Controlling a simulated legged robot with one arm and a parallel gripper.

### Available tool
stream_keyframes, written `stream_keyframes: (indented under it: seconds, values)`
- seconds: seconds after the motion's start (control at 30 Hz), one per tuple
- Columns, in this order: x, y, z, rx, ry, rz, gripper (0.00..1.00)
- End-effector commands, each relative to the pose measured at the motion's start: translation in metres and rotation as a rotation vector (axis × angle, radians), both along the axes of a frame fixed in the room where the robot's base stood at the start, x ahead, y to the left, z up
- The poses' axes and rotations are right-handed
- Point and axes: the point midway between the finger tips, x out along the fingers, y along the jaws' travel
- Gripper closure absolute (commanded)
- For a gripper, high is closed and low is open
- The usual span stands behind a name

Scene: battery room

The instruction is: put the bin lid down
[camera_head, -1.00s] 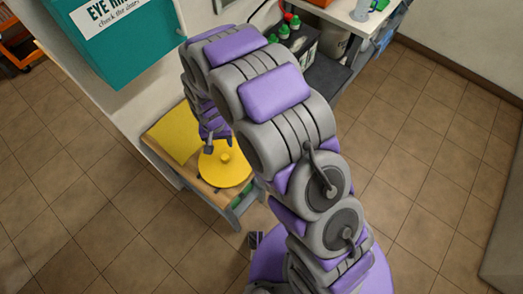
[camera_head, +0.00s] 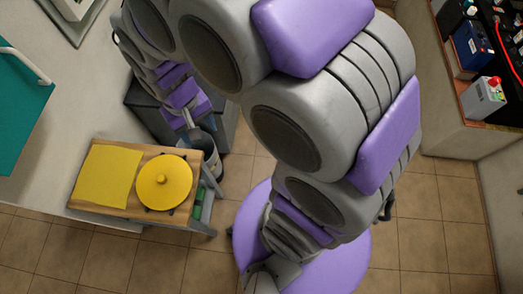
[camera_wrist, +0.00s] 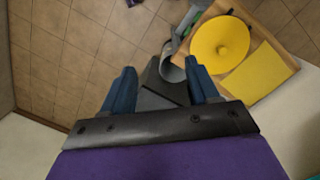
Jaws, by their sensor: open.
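The yellow round lid with a centre knob (camera_head: 163,181) lies flat on a wooden-topped bench (camera_head: 133,207). It also shows at the upper right of the wrist view (camera_wrist: 220,46). My gripper (camera_head: 190,128) is to the right of and beyond the lid, apart from it. In the wrist view its two blue fingers (camera_wrist: 162,80) are spread with nothing held between them. A grey bin (camera_head: 213,163) stands open beside the bench, just below my gripper in the head view and partly hidden by it.
A flat yellow sheet (camera_head: 106,175) lies on the bench left of the lid. A dark grey cabinet (camera_head: 228,123) stands behind the bin. A teal box (camera_head: 20,105) juts out at the left. A battery shelf (camera_head: 480,135) is at the far right. Tiled floor is clear in front.

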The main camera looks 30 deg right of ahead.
Motion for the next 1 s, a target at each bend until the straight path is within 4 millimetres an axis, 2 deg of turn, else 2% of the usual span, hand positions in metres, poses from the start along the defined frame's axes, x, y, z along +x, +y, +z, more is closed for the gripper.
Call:
stream_keyframes:
  seconds: [0.03,0.2,0.33,0.5,0.7,1.0]
  values:
    - [-0.013,-0.012,0.012,0.002,-0.001,-0.01,0.4]
    - [-0.064,-0.044,0.039,0.007,0.021,-0.022,0.4]
    - [-0.103,-0.062,0.053,0.012,0.04,-0.031,0.4]
    - [-0.145,-0.074,0.061,0.019,0.06,-0.039,0.4]
    - [-0.163,-0.078,0.064,0.025,0.068,-0.041,0.4]
    - [-0.164,-0.078,0.064,0.025,0.07,-0.04,0.4]
